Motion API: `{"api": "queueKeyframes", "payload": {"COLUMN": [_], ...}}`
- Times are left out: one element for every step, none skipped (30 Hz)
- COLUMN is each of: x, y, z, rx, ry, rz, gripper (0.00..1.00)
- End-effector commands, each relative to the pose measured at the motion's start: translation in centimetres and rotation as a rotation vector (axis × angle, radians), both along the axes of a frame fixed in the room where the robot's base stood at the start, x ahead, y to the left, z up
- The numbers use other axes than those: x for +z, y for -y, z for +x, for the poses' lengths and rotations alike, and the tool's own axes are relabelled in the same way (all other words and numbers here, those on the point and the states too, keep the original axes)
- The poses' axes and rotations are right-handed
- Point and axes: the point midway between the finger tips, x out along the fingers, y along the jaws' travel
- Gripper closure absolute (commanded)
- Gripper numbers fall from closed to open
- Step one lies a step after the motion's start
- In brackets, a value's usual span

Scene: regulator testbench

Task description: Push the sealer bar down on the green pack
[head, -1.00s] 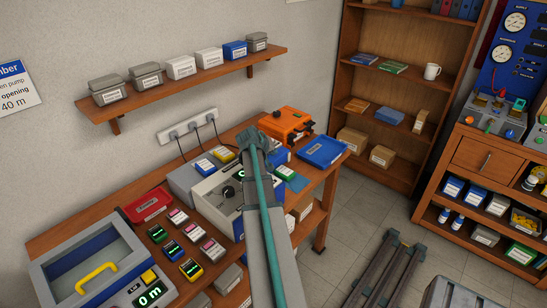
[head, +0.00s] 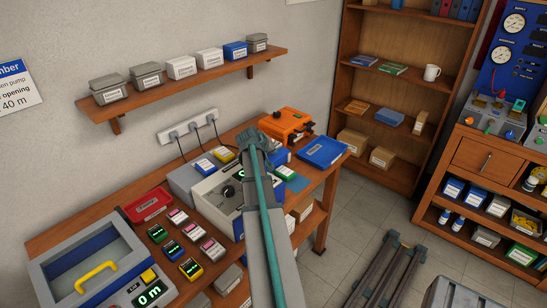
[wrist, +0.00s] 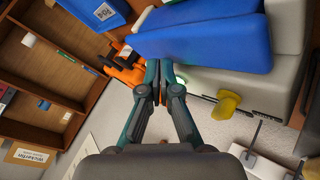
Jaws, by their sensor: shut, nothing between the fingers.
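A blue bar (wrist: 205,45), which looks like the sealer bar, runs across the top of the wrist view over a pale grey body (wrist: 225,80). My gripper (wrist: 160,93) is shut and empty, its fingertips close to the bar's lower edge; I cannot tell whether they touch. A small green sliver (wrist: 181,79), possibly the green pack, shows beside the fingertips. In the head view a green-and-white pack (head: 285,172) lies just right of my arm, by a blue part (head: 279,156). My gripper is hidden behind my arm there.
An orange case (head: 288,125) stands at the back of the bench, with a blue tray (head: 322,152) to its right. A knobbed white instrument (head: 213,200) stands left of my arm. A yellow piece (wrist: 228,103) shows near the fingers.

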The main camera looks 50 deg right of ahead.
Motion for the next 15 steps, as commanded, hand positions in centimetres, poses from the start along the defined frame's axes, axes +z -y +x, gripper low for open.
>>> {"api": "queueKeyframes", "payload": {"x": [-2.17, -2.22, -2.27, -2.31, -2.35, -2.41, -2.45, -2.49, -2.54, -2.56, -2.59, -2.61, -2.62, -2.62, -2.63], "y": [-0.75, -0.76, -0.77, -0.78, -0.79, -0.79, -0.80, -0.81, -0.81, -0.82, -0.83, -0.84, -0.85, -0.85, -0.85], "z": [-0.82, -0.84, -0.85, -0.87, -0.89, -0.91, -0.92, -0.95, -0.97, -0.98, -1.00, -1.02, -1.04, -1.04, -1.07], "rx": [-0.018, -0.018, -0.018, -0.018, -0.018, -0.018, -0.018, -0.018, -0.018, -0.018, -0.018, -0.018, -0.018, -0.018, -0.018], "ry": [0.003, 0.002, 0.002, 0.002, 0.002, 0.002, 0.002, 0.002, 0.002, 0.002, 0.002, 0.002, 0.002, 0.002, 0.002], "rz": [0.029, 0.030, 0.030, 0.030, 0.030, 0.030, 0.030, 0.030, 0.030, 0.030, 0.030, 0.030, 0.030, 0.030, 0.030], "gripper": [1.00, 1.00, 1.00, 1.00, 1.00, 1.00, 1.00, 1.00, 1.00, 1.00, 1.00, 1.00, 1.00, 1.00, 1.00]}}
